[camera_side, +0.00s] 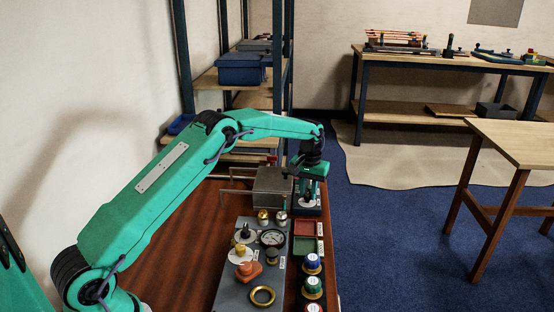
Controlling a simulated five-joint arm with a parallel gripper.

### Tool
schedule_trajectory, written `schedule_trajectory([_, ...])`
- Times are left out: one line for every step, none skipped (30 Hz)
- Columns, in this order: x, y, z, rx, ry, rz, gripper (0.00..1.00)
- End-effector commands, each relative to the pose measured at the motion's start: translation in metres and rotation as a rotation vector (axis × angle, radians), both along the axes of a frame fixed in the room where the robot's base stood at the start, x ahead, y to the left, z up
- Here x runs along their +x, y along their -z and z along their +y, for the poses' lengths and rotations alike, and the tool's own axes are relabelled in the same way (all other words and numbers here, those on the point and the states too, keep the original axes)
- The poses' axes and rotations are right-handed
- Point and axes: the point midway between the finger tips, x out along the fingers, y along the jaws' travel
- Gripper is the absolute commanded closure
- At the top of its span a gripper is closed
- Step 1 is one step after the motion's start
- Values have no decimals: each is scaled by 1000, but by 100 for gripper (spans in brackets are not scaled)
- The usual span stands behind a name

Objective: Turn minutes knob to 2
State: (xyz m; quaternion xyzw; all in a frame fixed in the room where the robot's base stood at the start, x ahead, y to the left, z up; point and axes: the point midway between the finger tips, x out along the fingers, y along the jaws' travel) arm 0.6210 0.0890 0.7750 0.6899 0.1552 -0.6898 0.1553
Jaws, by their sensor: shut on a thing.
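My gripper (309,190) points down at the far right end of the bench, over a small dark box with a pale round dial (308,204). Its fingers are shut on the knob at that dial, which I take to be the minutes knob. The fingers hide most of the knob. The dial's marks and the knob's pointing direction are too small to read.
A grey metal box (272,187) stands just left of my gripper. Nearer are red and green trays (305,237), a gauge (272,238), an orange handle (249,271), a brass ring (263,296) and several coloured knobs. Blue floor lies beyond the bench's right edge.

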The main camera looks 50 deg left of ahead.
Motion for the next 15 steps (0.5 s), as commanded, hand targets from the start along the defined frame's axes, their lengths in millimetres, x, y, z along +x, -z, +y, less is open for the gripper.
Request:
schedule_trajectory([0, -2, -1, 0, 43, 1, 100])
schedule_trajectory([0, -2, -1, 0, 70, 1, 100])
schedule_trajectory([0, -2, -1, 0, 104, 1, 100])
schedule_trajectory([0, -2, -1, -1, 129, 2, 100])
schedule_trajectory([0, -2, -1, -1, 153, 2, 100])
schedule_trajectory([0, -2, -1, -1, 183, 2, 100])
schedule_trajectory([0, -2, -1, -1, 205, 2, 100])
schedule_trajectory([0, -2, -1, -1, 226, 2, 100])
schedule_trajectory([0, -2, -1, -1, 251, 2, 100])
schedule_trajectory([0, -2, -1, -1, 268, 2, 100])
schedule_trajectory([0, -2, -1, -1, 284, 2, 100])
schedule_trajectory([0, -2, -1, -1, 303, 2, 100])
schedule_trajectory([0, -2, -1, -1, 317, 2, 100])
schedule_trajectory([0, -2, -1, -1, 327, 2, 100])
schedule_trajectory([0, -2, -1, -1, 341, 2, 100])
